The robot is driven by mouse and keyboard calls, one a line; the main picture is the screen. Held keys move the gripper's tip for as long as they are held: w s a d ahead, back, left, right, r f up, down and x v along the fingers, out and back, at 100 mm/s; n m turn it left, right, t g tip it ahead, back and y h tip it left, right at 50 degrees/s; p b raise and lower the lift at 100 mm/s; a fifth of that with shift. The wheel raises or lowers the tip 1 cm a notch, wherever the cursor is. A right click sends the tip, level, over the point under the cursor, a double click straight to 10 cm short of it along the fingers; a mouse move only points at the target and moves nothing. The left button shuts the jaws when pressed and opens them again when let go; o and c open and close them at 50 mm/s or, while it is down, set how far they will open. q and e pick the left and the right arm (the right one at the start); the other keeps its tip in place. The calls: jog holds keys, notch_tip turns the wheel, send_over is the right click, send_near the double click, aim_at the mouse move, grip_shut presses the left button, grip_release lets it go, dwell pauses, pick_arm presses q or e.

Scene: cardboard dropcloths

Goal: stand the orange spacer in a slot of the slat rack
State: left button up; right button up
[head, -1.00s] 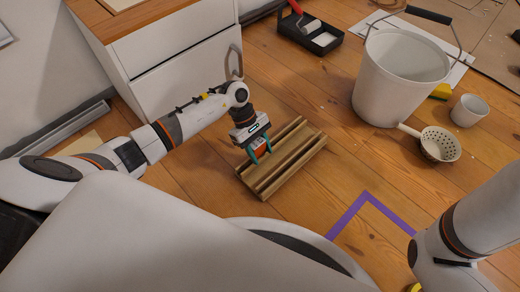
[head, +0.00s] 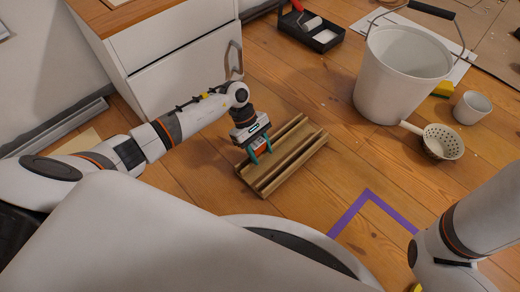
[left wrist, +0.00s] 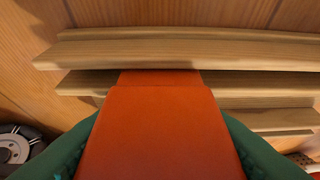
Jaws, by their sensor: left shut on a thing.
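The wooden slat rack (head: 293,164) lies on the floor in the middle of the head view, with long parallel slats and slots between them. My left gripper (head: 260,154) is over the rack's left part, its green fingers shut on the orange spacer (head: 257,146). In the left wrist view the spacer (left wrist: 160,125) fills the middle between the green fingers. Its far end reaches in among the slats of the rack (left wrist: 240,52). I cannot tell how deep it sits or whether it touches the slot's bottom. My right gripper is out of view.
A white drawer cabinet (head: 180,75) stands behind my left arm. A white bucket (head: 392,90), a strainer (head: 442,141) and a cup (head: 472,107) stand to the right. Purple tape (head: 365,205) marks the floor in front. The floor right of the rack is clear.

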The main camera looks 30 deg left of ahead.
pick_arm(q)
jog(key=shift+a+f+b, duration=0.3)
jog(key=shift+f+b, duration=0.2)
jog(key=shift+f, duration=0.25)
dwell(0.3)
jog(key=shift+s+f, duration=0.1)
jog(key=shift+c, duration=0.4)
jog(key=o, duration=1.1)
jog(key=shift+f, duration=0.1)
jog(key=shift+r, duration=0.25)
jog(key=shift+p+v, duration=3.4)
jog(key=shift+v, duration=2.45)
